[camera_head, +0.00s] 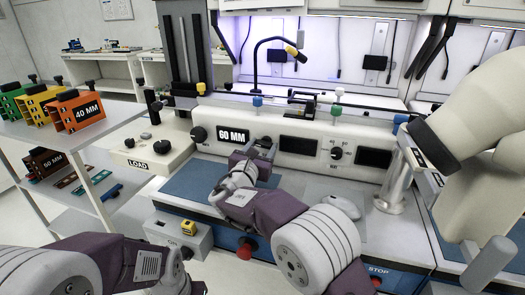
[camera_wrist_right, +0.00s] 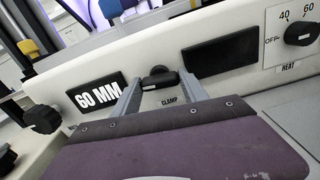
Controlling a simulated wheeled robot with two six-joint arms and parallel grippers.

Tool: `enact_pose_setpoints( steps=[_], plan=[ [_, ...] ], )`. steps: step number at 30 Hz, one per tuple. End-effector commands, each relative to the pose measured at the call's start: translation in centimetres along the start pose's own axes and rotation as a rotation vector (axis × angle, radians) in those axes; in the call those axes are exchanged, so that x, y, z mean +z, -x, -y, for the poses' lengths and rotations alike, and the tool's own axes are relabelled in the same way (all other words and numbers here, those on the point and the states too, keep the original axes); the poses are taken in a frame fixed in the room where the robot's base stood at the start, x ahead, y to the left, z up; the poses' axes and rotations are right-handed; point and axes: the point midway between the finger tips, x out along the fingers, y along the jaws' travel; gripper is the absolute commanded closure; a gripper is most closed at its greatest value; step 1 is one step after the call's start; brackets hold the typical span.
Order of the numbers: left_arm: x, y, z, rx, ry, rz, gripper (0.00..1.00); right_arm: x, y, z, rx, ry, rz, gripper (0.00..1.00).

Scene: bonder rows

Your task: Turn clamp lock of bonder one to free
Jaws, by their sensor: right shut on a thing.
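The bonder one front panel (camera_head: 215,118) has a black clamp knob (camera_wrist_right: 159,77) above the word CLAMP in the right wrist view. My right gripper (camera_head: 262,150) reaches up to the panel just right of the 60 MM display (camera_head: 233,135). In the right wrist view its two fingers (camera_wrist_right: 161,92) stand on either side of the knob and are shut on it. The knob's bar looks roughly level; its lock marking cannot be read. In the head view the gripper largely hides the knob. My left arm shows at the lower left, but its fingers are out of view.
A HEAT knob (camera_head: 336,153) and dark screens (camera_head: 299,145) sit right of the clamp. A LOAD box (camera_head: 146,155) stands left, with a black knob (camera_head: 198,134) beside the display. A blue mat (camera_head: 198,181) and white mouse (camera_head: 343,207) lie on the bench.

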Motion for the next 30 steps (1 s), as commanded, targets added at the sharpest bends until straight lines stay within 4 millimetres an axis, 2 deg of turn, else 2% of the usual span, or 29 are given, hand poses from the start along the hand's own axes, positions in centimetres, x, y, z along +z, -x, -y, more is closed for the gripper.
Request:
enact_pose_setpoints(
  steps=[1,12,30],
  plan=[
    [0.1,-1.0,0.0,0.000,0.000,0.000,0.64,-0.5,0.0,0.0,0.000,-0.033,0.001,0.90],
    [0.6,-5.5,0.1,0.000,0.000,0.000,0.64,-0.7,0.0,0.1,0.001,-0.368,0.002,0.90],
    [1.2,-11.9,0.2,0.000,0.000,0.000,0.64,-0.6,0.0,0.0,0.001,-0.937,0.000,0.90]
  ],
)
